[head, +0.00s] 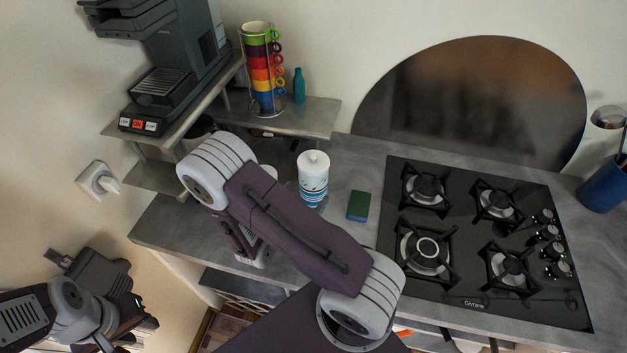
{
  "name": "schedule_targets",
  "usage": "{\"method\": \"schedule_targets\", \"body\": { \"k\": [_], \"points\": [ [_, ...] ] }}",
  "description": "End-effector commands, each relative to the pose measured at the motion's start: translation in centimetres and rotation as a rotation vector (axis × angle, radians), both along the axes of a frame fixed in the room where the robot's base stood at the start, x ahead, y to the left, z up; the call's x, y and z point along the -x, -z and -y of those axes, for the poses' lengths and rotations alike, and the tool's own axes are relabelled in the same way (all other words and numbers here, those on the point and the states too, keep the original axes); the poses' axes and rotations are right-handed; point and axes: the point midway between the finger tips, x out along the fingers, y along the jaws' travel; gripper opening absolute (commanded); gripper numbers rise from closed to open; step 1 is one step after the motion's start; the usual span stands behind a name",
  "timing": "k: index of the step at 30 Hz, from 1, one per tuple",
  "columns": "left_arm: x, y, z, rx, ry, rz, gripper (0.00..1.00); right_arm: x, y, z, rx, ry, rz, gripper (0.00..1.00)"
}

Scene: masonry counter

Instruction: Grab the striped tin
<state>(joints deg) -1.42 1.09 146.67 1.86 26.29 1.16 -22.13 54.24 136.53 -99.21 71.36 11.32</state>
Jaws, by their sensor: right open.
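The striped tin (313,190) is a white lidded canister with blue bands and small dark marks. It stands upright on the grey counter in the middle of the head view, behind my right arm. The wrist end of my right arm (240,238) shows left of and nearer than the tin, apart from it in the picture. The right fingertips are hidden behind my arm, and nothing is seen held there. My left gripper (92,272) is low at the far left, off the counter and far from the tin. Its jaw gap is unclear.
A green sponge (358,206) lies right of the tin, beside the black gas hob (450,290). A raised metal shelf (312,118) behind holds stacked coloured cups (262,70) and a teal bottle (299,86). A coffee machine (175,70) stands at back left.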

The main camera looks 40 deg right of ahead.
Motion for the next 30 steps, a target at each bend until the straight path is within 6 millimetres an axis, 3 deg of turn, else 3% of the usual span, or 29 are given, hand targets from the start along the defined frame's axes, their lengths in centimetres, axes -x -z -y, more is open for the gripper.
{"method": "schedule_targets", "body": {
  "k": [4, 10, 18, 26, 30],
  "points": [
    [0.0, -0.8, 0.0, 0.0, 0.0, 0.0, 0.36, -0.8, 0.6, 2.0, 0.001, 0.007, -0.002, 1.0],
    [0.0, -1.1, 0.0, 0.0, 0.0, 0.0, 0.36, -1.4, 0.9, 2.7, 0.0, 0.004, 0.0, 1.0],
    [0.0, -2.5, 0.0, 0.0, 0.0, 0.0, 0.36, -3.7, 2.4, 6.1, 0.0, 0.006, -0.001, 1.0],
    [0.0, -2.4, 0.0, 0.0, 0.0, 0.0, 0.36, -3.9, 2.6, 6.4, 0.0, 0.003, 0.0, 1.0],
    [0.0, -2.4, 0.0, 0.0, 0.0, 0.0, 0.36, -3.9, 2.6, 6.3, -0.001, 0.003, -0.001, 0.61]
  ]
}}
